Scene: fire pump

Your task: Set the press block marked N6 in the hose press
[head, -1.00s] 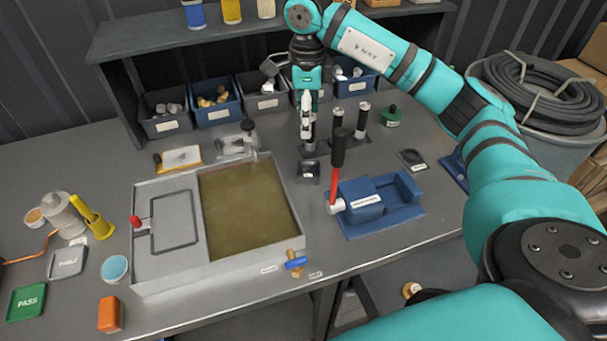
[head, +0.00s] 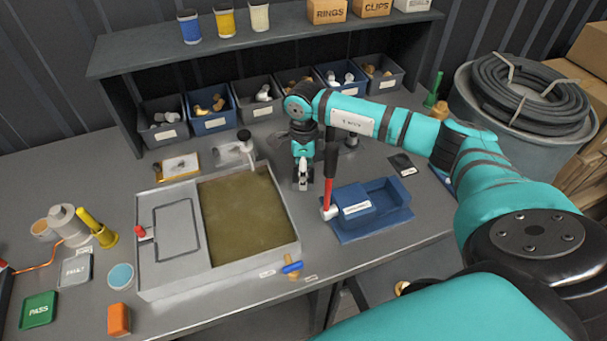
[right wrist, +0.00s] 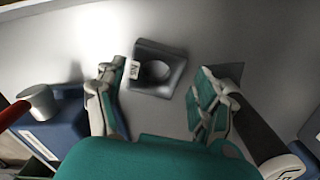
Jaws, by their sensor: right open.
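The hose press (head: 385,200) is blue with a red, black-gripped lever (head: 328,185) upright at its left side. In the right wrist view, part of the press (right wrist: 60,132) shows at the left. A grey block (right wrist: 160,70) with a round recess and a small white label lies flat on the bench; the label is small and turned, and seems to read N6. My right gripper (head: 303,187) points down over it, left of the press. In the right wrist view the open fingers (right wrist: 165,88) stand either side of the block's near part, nothing between them held. In the head view the gripper hides the block.
The grey tank (head: 150,285) with murky liquid stands left of my gripper. A blue-handled valve (head: 291,267) juts from its front right. Bins (head: 211,120) line the back under the shelf (head: 270,42). A dark tile (head: 402,165) lies behind the press.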

